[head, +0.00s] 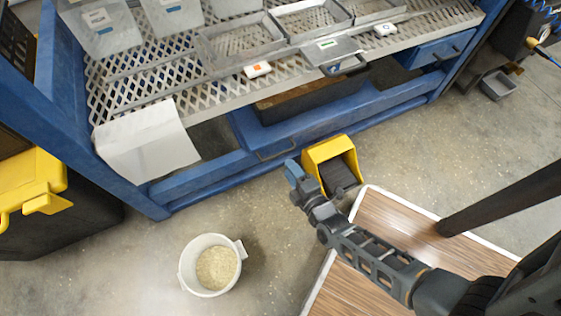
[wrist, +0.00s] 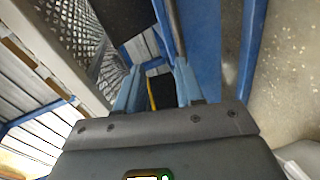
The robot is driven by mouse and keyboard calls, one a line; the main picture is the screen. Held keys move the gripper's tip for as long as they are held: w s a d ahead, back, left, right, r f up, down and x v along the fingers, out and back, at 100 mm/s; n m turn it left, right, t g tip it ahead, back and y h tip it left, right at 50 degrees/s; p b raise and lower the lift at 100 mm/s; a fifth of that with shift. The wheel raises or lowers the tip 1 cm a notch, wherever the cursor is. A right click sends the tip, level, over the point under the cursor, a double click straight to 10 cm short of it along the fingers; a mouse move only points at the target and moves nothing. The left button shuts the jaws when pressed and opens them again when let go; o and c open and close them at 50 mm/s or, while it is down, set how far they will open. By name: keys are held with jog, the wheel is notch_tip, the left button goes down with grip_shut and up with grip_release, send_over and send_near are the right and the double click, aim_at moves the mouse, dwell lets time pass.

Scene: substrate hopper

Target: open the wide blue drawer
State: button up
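The wide blue drawer (head: 325,121) is under the perforated metal bench top, with a thin bar handle (head: 275,153) low on the left part of its front. A dark surface shows just above its front edge; I cannot tell whether the drawer is out at all. My gripper (head: 293,172) is just in front of and below the handle in the head view. In the wrist view its two pale blue fingers (wrist: 158,68) stand apart with a gap between them. I see nothing clearly held, and contact with the handle cannot be made out.
A yellow-and-black bin (head: 331,160) stands on the floor right beside my gripper. A white bucket of pale grain (head: 214,266) stands at the front. A wood-topped platform (head: 375,225) is at lower right. A smaller blue drawer (head: 435,50) is farther right.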

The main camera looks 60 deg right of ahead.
jog(key=n+b, duration=0.1)
send_near(281, 152)
jog(key=w+f, duration=0.1)
jog(key=w, duration=0.2)
jog(key=shift+h, duration=0.4)
jog(key=b+x, duration=0.1)
jog(key=x, duration=0.1)
jog(key=b+x, duration=0.1)
jog(key=x, duration=0.2)
jog(key=d+b+x, duration=0.1)
jog(key=x, duration=0.1)
jog(key=shift+s+d+f, duration=0.1)
jog(key=shift+f, duration=0.25)
grip_shut()
